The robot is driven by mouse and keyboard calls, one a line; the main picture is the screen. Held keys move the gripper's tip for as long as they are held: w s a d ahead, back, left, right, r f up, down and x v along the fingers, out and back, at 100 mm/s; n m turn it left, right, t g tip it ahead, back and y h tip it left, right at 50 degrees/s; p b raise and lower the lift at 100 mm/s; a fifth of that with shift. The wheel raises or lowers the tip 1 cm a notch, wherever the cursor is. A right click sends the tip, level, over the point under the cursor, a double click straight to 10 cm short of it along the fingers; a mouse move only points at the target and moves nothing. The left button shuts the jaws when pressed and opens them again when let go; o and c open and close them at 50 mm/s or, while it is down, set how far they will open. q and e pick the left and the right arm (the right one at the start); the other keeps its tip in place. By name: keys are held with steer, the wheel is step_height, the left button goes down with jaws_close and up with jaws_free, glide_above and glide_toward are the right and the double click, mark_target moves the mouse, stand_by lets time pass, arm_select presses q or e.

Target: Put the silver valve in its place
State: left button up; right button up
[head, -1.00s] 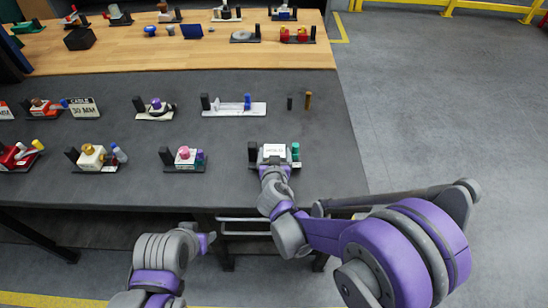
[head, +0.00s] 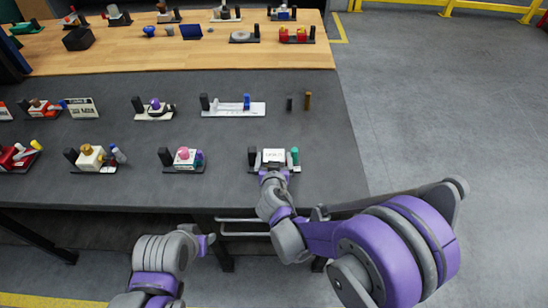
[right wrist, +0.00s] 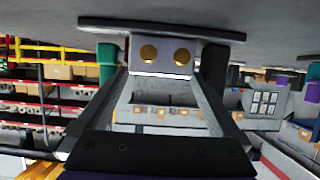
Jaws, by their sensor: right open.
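A pale silver-grey block (head: 273,155) sits on a dark base plate at the right front of the grey table, between a black post and a green cylinder (head: 295,156). I cannot tell for sure whether it is the silver valve. My right gripper (head: 272,177) is at its near side. In the right wrist view, which looks upside down, the block (right wrist: 160,55) shows two gold round spots. The open right gripper (right wrist: 160,80) has its fingers spread to either side of the block; contact cannot be told.
Stations with coloured parts stand to the left, including one with a pink knob (head: 184,153). A white plate (head: 232,109) with a blue post lies behind. Two small posts (head: 307,100) stand back right. The table's right edge is close.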

steer(key=v, duration=1.1)
steer(key=shift+s, duration=0.25)
steer(key=s+d+g+h, duration=0.2)
steer(key=s+d+g, duration=0.3)
steer(key=d, duration=0.9)
steer(key=s+d+g+y, duration=0.2)
steer(key=s+d, duration=0.1)
steer(key=s, duration=0.8)
steer(key=shift+d+f+g, duration=0.35)
steer(key=shift+f+g, duration=0.05)
steer(key=shift+f, duration=0.05)
